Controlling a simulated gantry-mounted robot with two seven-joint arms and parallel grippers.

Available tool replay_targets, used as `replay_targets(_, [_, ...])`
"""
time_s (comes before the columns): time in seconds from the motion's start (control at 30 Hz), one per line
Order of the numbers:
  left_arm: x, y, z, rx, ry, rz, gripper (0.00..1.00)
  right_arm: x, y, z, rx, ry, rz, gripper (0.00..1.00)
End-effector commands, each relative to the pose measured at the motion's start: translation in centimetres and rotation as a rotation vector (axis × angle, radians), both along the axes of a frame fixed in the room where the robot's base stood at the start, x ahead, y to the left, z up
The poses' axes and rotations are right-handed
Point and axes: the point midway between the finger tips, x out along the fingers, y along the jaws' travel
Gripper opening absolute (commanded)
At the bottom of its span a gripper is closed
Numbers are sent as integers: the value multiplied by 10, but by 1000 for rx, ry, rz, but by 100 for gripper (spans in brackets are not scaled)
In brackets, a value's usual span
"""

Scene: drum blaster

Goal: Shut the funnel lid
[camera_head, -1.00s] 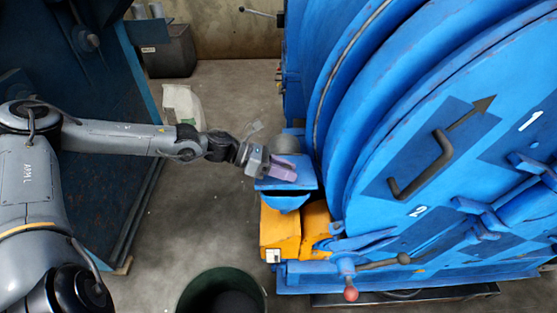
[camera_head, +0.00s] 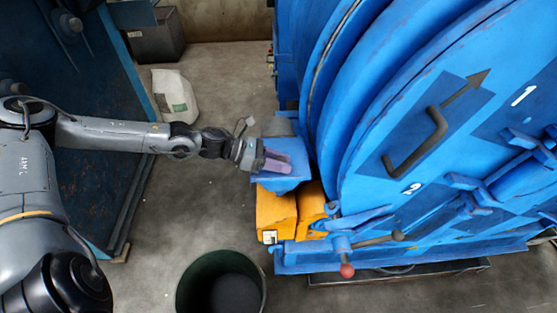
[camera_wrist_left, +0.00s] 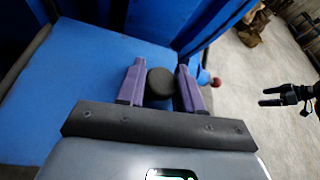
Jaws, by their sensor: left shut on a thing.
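The blue funnel lid (camera_head: 296,150) is at the left side of the blue drum machine, above the yellow-orange block. It fills the left of the left wrist view as a flat blue plate (camera_wrist_left: 75,85). My left gripper (camera_head: 276,160) is over the lid, its purple fingers on either side of a dark round knob (camera_wrist_left: 160,83) on the plate. It is shut on this knob. The blue funnel (camera_head: 280,185) shows just below the lid, and I see no clear gap between them. My right gripper (camera_wrist_left: 285,95) shows at the right of the left wrist view, its dark fingers apart.
The big blue drum (camera_head: 400,130) fills the right side. A lever with a red knob (camera_head: 347,271) sticks out below it. A dark round bin (camera_head: 221,285) stands on the floor in front. A white sack (camera_head: 174,95) lies behind my left arm.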

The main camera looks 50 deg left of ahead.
Motion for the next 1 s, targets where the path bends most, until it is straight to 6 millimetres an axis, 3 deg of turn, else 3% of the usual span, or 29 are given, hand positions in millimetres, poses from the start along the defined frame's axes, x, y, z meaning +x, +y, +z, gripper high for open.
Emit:
replay_targets(0.03, [-6,1,-17,-4,47,8,0,0,0,-1,1,0,-1,100])
replay_targets(0.07, [-6,1,-17,-4,47,8,0,0,0,-2,2,-1,-2,100])
replay_targets(0.1, [-6,1,-17,-4,47,8,42,0,1,-2,3,-1,-2,100])
replay_targets(0.2, [-6,2,-17,-4,47,9,57,0,1,-1,4,0,-3,100])
replay_targets(0.63, [-12,10,-11,4,45,13,58,0,2,6,7,0,-4,100])
replay_targets(1.0, [-50,48,20,3,31,7,58,1,0,40,-3,-1,2,100])
